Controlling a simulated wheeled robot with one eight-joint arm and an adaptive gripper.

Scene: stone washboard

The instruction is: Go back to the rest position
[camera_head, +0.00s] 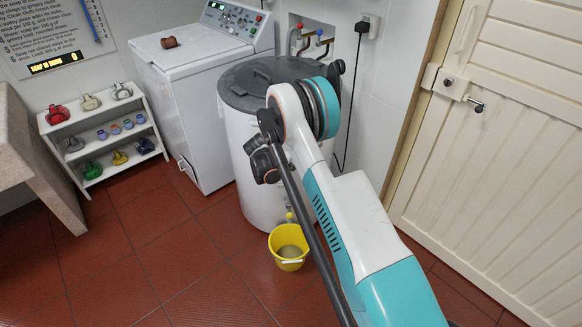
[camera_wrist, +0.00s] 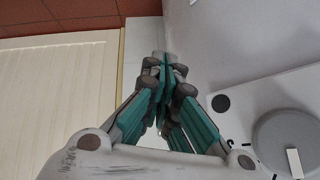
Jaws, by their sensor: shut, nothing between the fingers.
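My gripper (camera_wrist: 163,65) shows in the wrist view with its teal and grey fingers drawn together at the tips and nothing held between them. In the head view my white and teal arm reaches forward and bends in front of the grey-lidded white drum (camera_head: 233,150). The gripper itself cannot be made out clearly there, as the arm hides that area.
A white washing machine (camera_head: 185,110) has a brown object (camera_head: 169,42) on top. A shelf (camera_head: 72,130) holds several coloured items. A yellow bucket (camera_head: 289,262) stands below the drum. A cream door (camera_head: 500,150) is at right. Red floor is clear at lower left.

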